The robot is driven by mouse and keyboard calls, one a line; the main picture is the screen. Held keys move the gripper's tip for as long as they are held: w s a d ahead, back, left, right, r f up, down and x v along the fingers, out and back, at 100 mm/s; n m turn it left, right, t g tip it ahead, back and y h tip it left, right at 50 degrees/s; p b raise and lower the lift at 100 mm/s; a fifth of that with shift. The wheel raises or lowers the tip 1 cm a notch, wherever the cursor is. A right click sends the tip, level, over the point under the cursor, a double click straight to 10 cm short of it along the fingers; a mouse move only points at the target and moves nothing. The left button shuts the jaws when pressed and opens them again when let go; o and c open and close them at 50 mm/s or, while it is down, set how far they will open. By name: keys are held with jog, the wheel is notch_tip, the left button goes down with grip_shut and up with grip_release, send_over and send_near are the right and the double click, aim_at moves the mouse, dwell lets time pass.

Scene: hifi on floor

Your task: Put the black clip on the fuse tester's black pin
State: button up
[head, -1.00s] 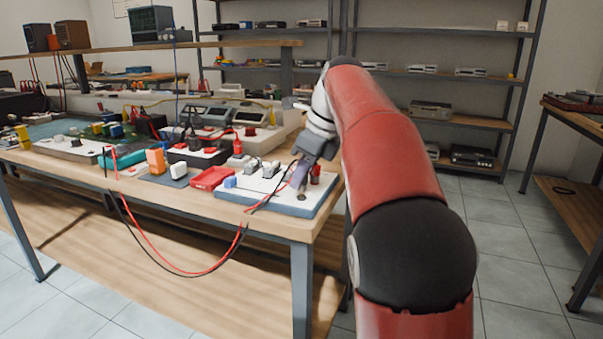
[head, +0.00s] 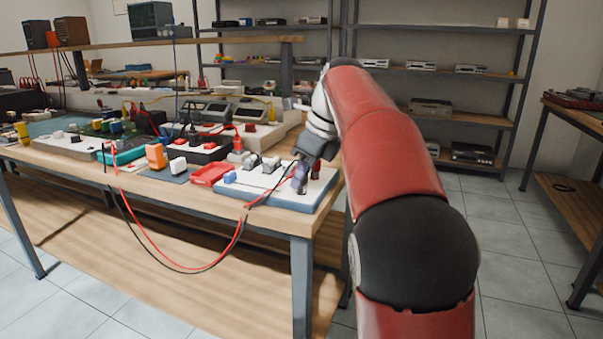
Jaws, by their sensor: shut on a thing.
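The fuse tester (head: 322,188), a white-topped board on a blue-grey base, lies at the right end of the bench in the head view. My gripper (head: 300,186) points down over its front right part, with the fingertips low, close to the board top. It is shut on the black clip, which is mostly hidden by the fingers; the black lead (head: 262,200) runs up to it from the left. The black pin is hidden at the fingertips, so I cannot tell whether the clip is around it or beside it. A red clip (head: 316,170) stands just right of my gripper.
Red and black leads (head: 215,262) hang in a loop off the bench's front edge. A red tray (head: 211,173), an orange block (head: 156,157) and other test boxes crowd the bench to the left. Floor right of the bench is clear.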

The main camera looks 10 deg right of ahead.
jog(key=shift+f, duration=0.1)
jog(key=o, duration=0.9)
jog(key=v, duration=0.7)
jog(key=shift+s+d+r+p, duration=0.1)
jog(key=shift+d+r+p, duration=0.05)
jog(key=shift+r+p, duration=0.25)
